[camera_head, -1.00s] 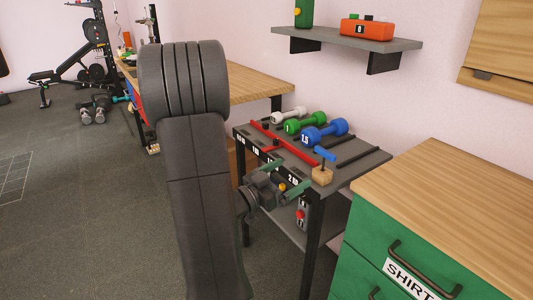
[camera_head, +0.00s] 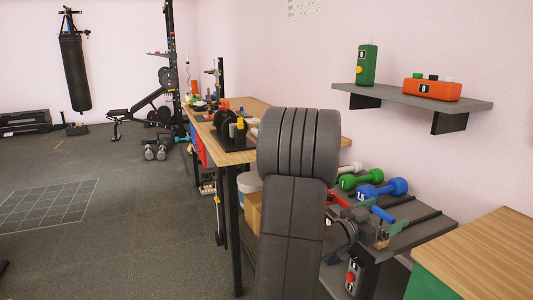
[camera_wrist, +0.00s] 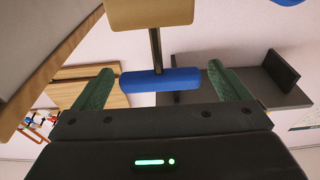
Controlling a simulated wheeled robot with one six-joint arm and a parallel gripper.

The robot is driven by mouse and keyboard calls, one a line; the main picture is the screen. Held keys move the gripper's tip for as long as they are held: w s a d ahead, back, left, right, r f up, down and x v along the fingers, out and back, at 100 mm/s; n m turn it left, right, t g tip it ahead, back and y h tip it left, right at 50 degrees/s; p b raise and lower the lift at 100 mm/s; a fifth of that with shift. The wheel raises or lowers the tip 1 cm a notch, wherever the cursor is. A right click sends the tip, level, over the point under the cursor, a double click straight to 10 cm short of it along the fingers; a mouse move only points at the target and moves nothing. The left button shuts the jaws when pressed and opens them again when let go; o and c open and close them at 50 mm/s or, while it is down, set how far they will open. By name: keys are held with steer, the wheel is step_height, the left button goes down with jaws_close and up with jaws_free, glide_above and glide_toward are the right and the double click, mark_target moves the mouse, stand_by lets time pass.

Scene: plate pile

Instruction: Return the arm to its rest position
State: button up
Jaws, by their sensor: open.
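My gripper (camera_wrist: 159,72) is open, with its two green fingers apart in the wrist view. A small stand with a blue crossbar (camera_wrist: 158,80), a thin rod and a wooden block (camera_wrist: 148,13) shows between and beyond the fingers. The fingers show at both ends of the crossbar with gaps, and I see no contact. In the head view the blue crossbar (camera_head: 383,214) is over the grey rack, right of my dark arm.
The grey rack (camera_head: 432,226) holds a green dumbbell (camera_head: 361,181) and a blue dumbbell (camera_head: 383,189). A wooden workbench (camera_head: 237,157) stands left of my arm. A wall shelf (camera_head: 410,99) is above, and a wood-topped cabinet (camera_head: 490,255) is at right. Open floor lies left.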

steer(key=shift+a+r, duration=0.1)
stand_by(0.3)
steer(key=shift+s+a+f, duration=0.15)
steer(key=shift+a+f, duration=0.1)
steer(key=shift+a, duration=0.05)
steer(key=v, duration=1.3)
steer(key=x, duration=1.3)
steer(key=shift+d, duration=0.4)
step_height(320, 180, up, 8)
steer(key=p, duration=0.5)
steer(key=shift+a+f+p, duration=0.1)
steer(key=shift+f+p, duration=0.1)
steer(key=shift+p, duration=0.15)
